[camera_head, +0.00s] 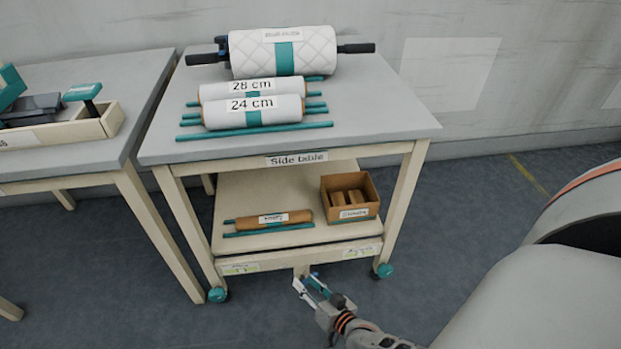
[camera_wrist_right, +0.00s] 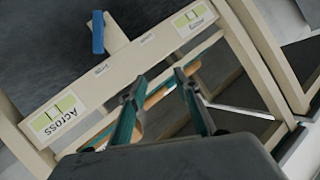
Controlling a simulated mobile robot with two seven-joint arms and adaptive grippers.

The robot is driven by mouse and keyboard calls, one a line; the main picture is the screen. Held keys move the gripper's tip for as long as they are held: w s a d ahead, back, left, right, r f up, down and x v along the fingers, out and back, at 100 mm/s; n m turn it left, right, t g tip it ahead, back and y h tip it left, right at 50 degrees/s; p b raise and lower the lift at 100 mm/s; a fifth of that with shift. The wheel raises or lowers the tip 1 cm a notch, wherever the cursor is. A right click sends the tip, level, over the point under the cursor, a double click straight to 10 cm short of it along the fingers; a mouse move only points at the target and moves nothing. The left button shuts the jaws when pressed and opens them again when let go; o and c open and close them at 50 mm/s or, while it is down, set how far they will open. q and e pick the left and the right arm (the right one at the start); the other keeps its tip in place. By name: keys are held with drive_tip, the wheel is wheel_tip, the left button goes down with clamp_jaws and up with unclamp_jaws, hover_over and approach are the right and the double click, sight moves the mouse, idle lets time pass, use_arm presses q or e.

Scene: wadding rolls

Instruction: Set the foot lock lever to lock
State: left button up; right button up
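The foot lock lever (camera_wrist_right: 97,32) shows in the right wrist view as a blue pedal on a short beige stem, sticking out from the lower frame rail of the side table. In the head view its beige stem (camera_head: 301,270) shows below the middle of the lower shelf's front rail, and my gripper partly covers the area. My right gripper (camera_head: 310,286) is low in front of that rail, close to the lever. My left gripper is not in view.
The side table (camera_head: 380,115) stands on teal casters (camera_head: 217,295). Its rail carries two labels, one reading "Across" (camera_wrist_right: 58,117). White rolls (camera_head: 255,110) lie on top. A brown roll (camera_head: 273,219) and a cardboard box (camera_head: 350,197) are on the lower shelf. Another table (camera_head: 90,155) stands left.

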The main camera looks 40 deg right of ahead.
use_arm(q)
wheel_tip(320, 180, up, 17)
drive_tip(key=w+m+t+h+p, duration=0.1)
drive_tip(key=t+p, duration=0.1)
drive_tip(key=p, duration=0.5)
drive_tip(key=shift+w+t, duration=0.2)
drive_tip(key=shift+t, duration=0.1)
use_arm(e)
drive_tip(key=s+a+r+n+y, duration=0.1)
drive_tip(key=s+a+r+n, duration=0.1)
drive_tip(key=r, duration=0.5)
drive_tip(key=s+a+r+n+y, duration=0.1)
drive_tip(key=s+a+r+n, duration=0.1)
drive_tip(key=r, duration=0.5)
drive_tip(key=shift+s+a+n+g+y, duration=0.3)
drive_tip(key=shift+s+a+n+g, duration=0.1)
drive_tip(key=shift+a+n, duration=0.25)
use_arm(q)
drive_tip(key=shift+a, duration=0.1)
use_arm(e)
drive_tip(key=shift+d, duration=0.1)
